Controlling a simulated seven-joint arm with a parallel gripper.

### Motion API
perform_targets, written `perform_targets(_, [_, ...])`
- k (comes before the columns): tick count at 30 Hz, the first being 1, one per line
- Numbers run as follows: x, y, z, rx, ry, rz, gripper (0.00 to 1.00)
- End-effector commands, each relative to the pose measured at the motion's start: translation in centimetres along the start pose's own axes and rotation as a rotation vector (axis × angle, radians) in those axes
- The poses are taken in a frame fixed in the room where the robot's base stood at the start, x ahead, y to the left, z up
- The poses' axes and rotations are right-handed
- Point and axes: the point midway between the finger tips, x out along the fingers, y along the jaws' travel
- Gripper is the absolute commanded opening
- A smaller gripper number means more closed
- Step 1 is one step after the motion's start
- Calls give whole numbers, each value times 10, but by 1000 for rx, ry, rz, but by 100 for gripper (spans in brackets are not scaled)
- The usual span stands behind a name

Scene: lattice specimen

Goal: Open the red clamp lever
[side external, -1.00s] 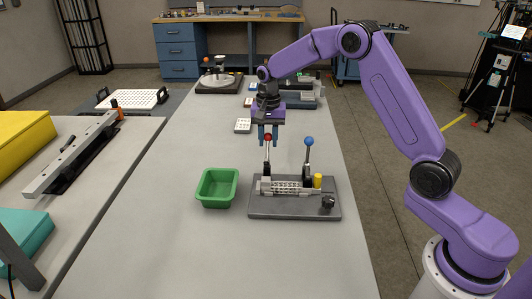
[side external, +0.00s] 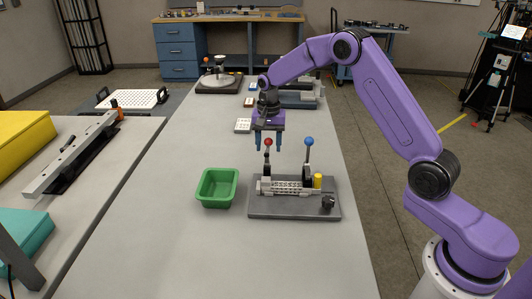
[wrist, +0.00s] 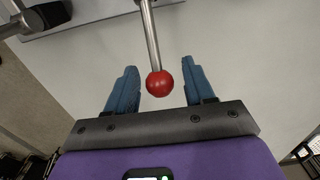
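The clamp lever with the red ball knob (side external: 267,142) stands up from the left part of the grey fixture base (side external: 295,211). In the wrist view the red knob (wrist: 159,84) is on a thin metal rod, between my two blue fingers with a gap on each side. My gripper (side external: 268,147) points down over the knob, its fingers spread and holding nothing. It also shows open in the wrist view (wrist: 160,70). A pale lattice specimen (side external: 289,186) lies across the fixture.
A second lever with a blue knob (side external: 308,141) stands close on the right. A yellow cylinder (side external: 317,181) and a black knob (side external: 327,202) are on the fixture's right side. A green bin (side external: 217,188) sits to its left. The near table is clear.

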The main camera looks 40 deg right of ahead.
Motion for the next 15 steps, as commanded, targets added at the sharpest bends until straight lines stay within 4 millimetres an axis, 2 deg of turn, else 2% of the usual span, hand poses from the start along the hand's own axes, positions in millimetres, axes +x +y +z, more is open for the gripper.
perform_targets(8, [-2,0,0,0,-1,0,53])
perform_targets(15, [-23,-1,0,0,1,-2,53])
